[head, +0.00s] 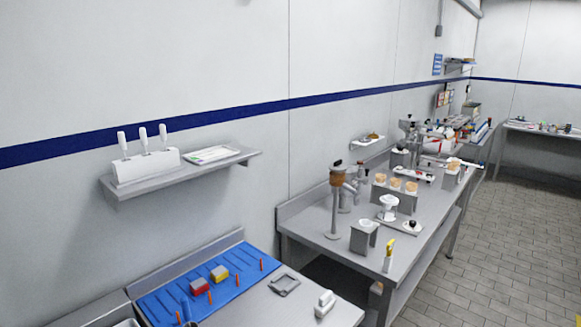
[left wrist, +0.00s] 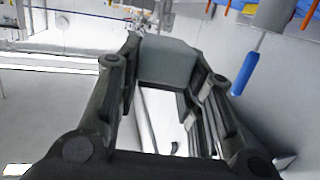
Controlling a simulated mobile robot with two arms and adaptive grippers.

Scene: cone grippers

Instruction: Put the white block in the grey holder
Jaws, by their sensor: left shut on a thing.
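In the left wrist view my left gripper (left wrist: 165,72) has its dark fingers on both sides of a pale block (left wrist: 168,62), which looks light grey in the shade and seems to be the white block. The gripper is shut on it. In the head view a small grey open frame (head: 284,285), seemingly the grey holder, lies on the near bench beside the blue mat. Its inside looks empty. Neither gripper shows in the head view, so the height of the held block over the bench is unclear.
The blue mat (head: 160,300) has orange pegs, a red block (head: 199,286) and a yellow block (head: 219,273). A white object (head: 325,303) with a raised top stands right of the frame. A wall shelf (head: 180,175) overhangs behind. The bench between frame and mat is clear.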

